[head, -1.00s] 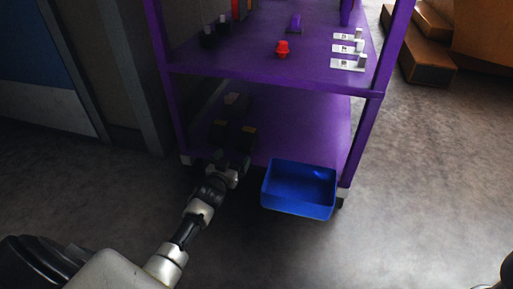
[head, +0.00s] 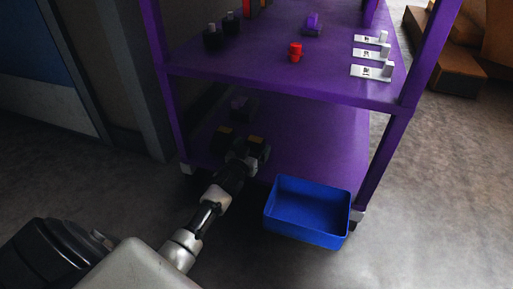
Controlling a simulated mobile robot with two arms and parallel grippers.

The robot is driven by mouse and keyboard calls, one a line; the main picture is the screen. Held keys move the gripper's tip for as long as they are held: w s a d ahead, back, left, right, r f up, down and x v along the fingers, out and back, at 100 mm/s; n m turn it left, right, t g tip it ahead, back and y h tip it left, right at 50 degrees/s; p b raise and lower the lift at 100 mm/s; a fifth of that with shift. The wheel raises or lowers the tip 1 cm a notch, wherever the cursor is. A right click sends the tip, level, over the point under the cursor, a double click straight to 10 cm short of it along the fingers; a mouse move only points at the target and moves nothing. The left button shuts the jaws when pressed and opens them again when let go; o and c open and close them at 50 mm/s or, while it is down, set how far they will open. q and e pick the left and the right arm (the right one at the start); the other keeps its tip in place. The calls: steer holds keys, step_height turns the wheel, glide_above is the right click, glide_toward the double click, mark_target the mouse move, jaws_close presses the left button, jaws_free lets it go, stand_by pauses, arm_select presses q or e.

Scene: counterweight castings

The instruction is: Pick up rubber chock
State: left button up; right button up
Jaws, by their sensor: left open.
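A small dark block (head: 241,103), probably the rubber chock, sits in shadow toward the back left of the purple cart's lower shelf (head: 320,150). Its exact shape is hard to make out. My left gripper (head: 241,134) reaches in over the front of the lower shelf from below. Its two dark fingers with orange-yellow patches are spread apart, with nothing seen between them. The block lies just beyond the fingertips, apart from them in the picture. My right gripper is not in view.
The upper shelf (head: 330,82) hangs above my left gripper, carrying a red knobbed piece (head: 295,52), dark weights (head: 213,38) and silver pieces with labels (head: 371,72). A blue bin (head: 308,212) stands at the cart's front right. Cart posts (head: 379,165) flank the opening.

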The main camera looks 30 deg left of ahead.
arm_select(q)
steer(key=shift+s+r, duration=0.1)
steer(key=shift+c, duration=0.7)
steer(key=c, duration=1)
steer(key=shift+r, duration=0.15)
